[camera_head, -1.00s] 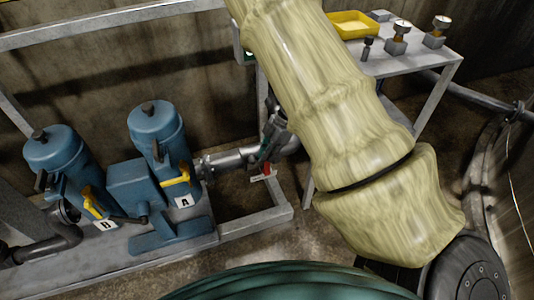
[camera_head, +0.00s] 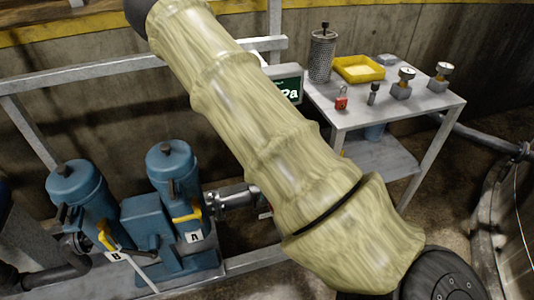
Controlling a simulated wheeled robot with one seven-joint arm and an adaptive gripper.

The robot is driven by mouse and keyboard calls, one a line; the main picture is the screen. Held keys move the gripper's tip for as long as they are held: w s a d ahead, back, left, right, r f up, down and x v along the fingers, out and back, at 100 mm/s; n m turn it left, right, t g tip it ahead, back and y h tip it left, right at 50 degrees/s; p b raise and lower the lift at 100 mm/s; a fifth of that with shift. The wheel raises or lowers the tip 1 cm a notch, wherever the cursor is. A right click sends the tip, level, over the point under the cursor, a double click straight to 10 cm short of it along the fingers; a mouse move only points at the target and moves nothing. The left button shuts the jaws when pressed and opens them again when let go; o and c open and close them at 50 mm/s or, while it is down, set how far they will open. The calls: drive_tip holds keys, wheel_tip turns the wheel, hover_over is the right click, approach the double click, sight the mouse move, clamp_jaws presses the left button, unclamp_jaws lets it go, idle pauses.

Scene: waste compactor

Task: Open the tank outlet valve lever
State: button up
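My gripper is not in view; my sleeved arm crosses the picture from lower right to upper left, and its far end leaves through the top edge. No lever can be clearly picked out as the tank outlet one. Two blue filter housings stand at the left: one (camera_head: 77,188) marked B, with a yellow lever (camera_head: 106,236), and one (camera_head: 172,163) marked A, with a yellow lever (camera_head: 187,216). A metal pipe fitting (camera_head: 232,196) runs right from housing A and passes behind my arm.
A grey metal table (camera_head: 425,108) at the right holds a yellow tray (camera_head: 359,69), a perforated metal cylinder (camera_head: 321,58), a red padlock (camera_head: 341,98) and gauges (camera_head: 404,83). A display box (camera_head: 287,82) is partly behind my arm. Grey frame rails (camera_head: 90,76) surround the housings.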

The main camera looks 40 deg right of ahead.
drive_tip(key=shift+o, duration=1.4)
drive_tip(key=shift+r, duration=0.1)
wheel_tip(320, 180, up, 12)
drive_tip(key=d, duration=0.1)
drive_tip(key=shift+s+d, duration=0.3)
